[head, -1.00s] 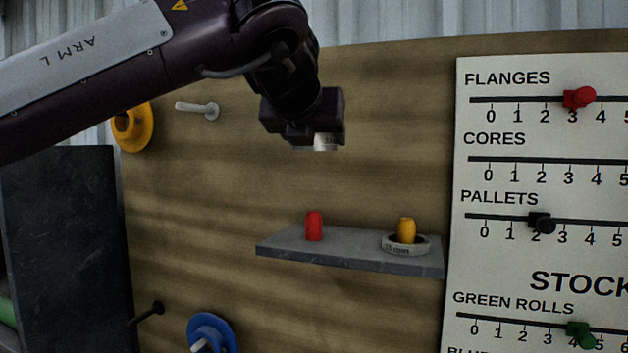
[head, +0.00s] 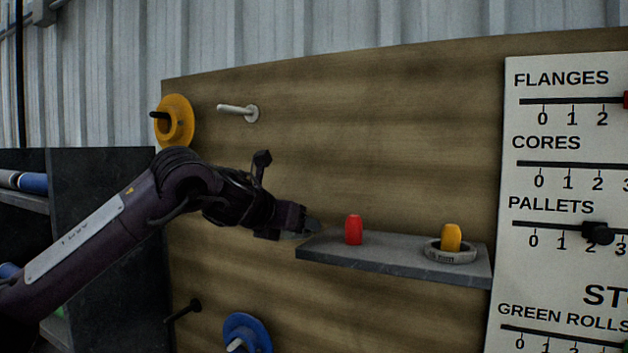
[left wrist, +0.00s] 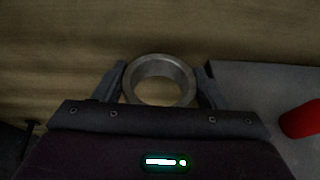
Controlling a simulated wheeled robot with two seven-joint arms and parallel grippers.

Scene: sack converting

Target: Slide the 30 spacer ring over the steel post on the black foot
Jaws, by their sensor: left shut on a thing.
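My left gripper (head: 303,229) is at the left end of the grey shelf in the head view. In the left wrist view its two fingers are shut on a plain grey metal ring (left wrist: 160,64), one finger on each side, with the hole open toward the camera. I cannot read a number on this ring. Another grey ring (head: 450,256) with unclear lettering lies on the shelf around an orange-yellow plug (head: 452,236). A pale peg (head: 236,109) with a pale round base sticks out of the board. I see no steel post on a black foot. My right gripper is out of view.
The grey shelf (head: 395,257) also carries a red plug (head: 354,230), close to my left gripper. A yellow flange (head: 180,121), a black peg (head: 184,310) and a blue flange (head: 248,330) are on the wooden board. A dark rack stands left.

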